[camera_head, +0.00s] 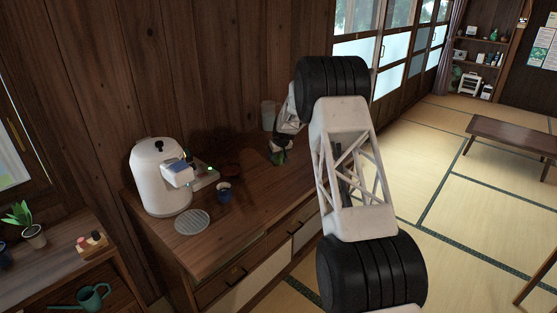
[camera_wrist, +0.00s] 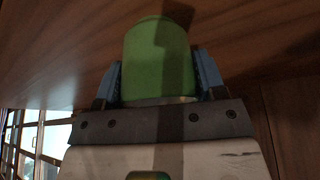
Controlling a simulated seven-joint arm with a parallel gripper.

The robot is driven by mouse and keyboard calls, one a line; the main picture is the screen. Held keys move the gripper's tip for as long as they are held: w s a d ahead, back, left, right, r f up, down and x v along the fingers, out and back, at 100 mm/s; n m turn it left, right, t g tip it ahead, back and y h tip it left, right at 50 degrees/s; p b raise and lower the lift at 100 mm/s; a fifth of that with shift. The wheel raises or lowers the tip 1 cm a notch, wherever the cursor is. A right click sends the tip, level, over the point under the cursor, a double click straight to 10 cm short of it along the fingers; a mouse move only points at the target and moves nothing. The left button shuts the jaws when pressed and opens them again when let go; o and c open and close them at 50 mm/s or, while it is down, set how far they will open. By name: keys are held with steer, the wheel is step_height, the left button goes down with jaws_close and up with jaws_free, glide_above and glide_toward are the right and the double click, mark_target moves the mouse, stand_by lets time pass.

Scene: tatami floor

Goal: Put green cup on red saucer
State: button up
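The green cup (camera_wrist: 157,58) fills the space between the fingers of my gripper (camera_wrist: 158,72) in the wrist view. A blue-grey finger lies against each side of it, so my gripper is shut on the cup. In the head view my gripper (camera_head: 279,148) is over the back right of the wooden cabinet top, and the green cup (camera_head: 279,158) shows only as a small patch there. I cannot tell whether it touches the wood. The dark red saucer (camera_head: 232,170) lies flat to the left of my gripper, near the coffee machine, and looks empty.
A white coffee machine (camera_head: 158,180) stands left of the saucer. A dark blue cup (camera_head: 224,193) stands just in front of the saucer, and a round grey grate (camera_head: 192,222) lies nearer. A clear glass (camera_head: 268,114) stands behind my gripper. The front right of the cabinet top is clear.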

steer(key=c, duration=0.6)
steer(key=shift+r, duration=0.35)
steer(key=shift+r, duration=1.35)
steer(key=shift+s+d+r, duration=0.25)
steer(key=shift+s+d, duration=0.05)
steer(key=shift+s, duration=2.3)
steer(key=shift+s+d+r, duration=0.25)
steer(key=shift+s+r, duration=0.05)
steer(key=shift+s, duration=2.35)
steer(key=shift+s+d+r, duration=0.25)
steer(key=shift+s+d, duration=0.05)
steer(key=shift+s, duration=2.3)
steer(key=shift+s, duration=0.1)
